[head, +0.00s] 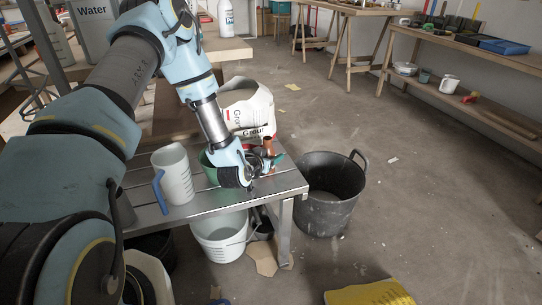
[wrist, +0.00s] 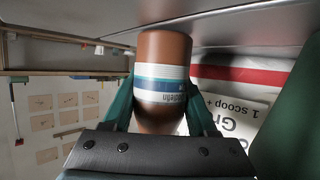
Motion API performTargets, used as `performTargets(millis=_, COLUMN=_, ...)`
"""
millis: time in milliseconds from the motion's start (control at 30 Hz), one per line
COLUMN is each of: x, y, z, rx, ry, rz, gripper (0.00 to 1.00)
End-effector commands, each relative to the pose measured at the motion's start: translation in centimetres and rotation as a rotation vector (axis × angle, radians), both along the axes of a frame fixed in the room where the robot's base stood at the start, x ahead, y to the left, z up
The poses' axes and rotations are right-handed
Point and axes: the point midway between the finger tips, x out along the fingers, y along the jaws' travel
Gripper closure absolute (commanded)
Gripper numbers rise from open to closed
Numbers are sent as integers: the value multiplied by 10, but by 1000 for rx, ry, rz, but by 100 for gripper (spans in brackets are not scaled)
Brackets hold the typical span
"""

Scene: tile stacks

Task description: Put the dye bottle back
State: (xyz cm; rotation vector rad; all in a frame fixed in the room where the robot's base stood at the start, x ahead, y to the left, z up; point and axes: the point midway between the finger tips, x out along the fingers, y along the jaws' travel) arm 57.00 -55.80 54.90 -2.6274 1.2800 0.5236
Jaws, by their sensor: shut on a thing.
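The dye bottle is brown with a white and blue label. In the wrist view the dye bottle (wrist: 162,55) fills the space between my fingers. My gripper (wrist: 160,105) is shut on it, one teal finger on each side. In the head view the bottle (head: 268,145) shows as a small brown shape at my gripper (head: 260,162), over the right part of the grey bench (head: 215,200). The bottle's end is close to a grey surface in the wrist view; I cannot tell whether it touches. My arm hides part of the bench.
A torn grout bag (head: 252,112) stands just behind my gripper. A green container (head: 208,165) is partly behind my wrist. A white jug with blue handle (head: 174,174) stands left. A black bucket (head: 328,195) and white bucket (head: 220,238) are on the floor.

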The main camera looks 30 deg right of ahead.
Motion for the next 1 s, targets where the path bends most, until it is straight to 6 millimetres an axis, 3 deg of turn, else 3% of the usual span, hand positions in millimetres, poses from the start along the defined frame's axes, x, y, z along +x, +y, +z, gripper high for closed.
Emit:
performTargets(millis=67, x=0, y=0, z=-3, rx=0, ry=0, rz=0, gripper=100)
performTargets(millis=100, x=0, y=0, z=-4, rx=0, ry=0, rz=0, gripper=41)
performTargets(millis=367, x=0, y=0, z=-2, rx=0, ry=0, rz=0, gripper=12)
performTargets(millis=700, x=-1, y=1, z=2, rx=1, ry=1, rz=0, gripper=12)
performTargets(millis=1000, x=-32, y=41, z=22, rx=2, ry=3, rz=-1, gripper=12)
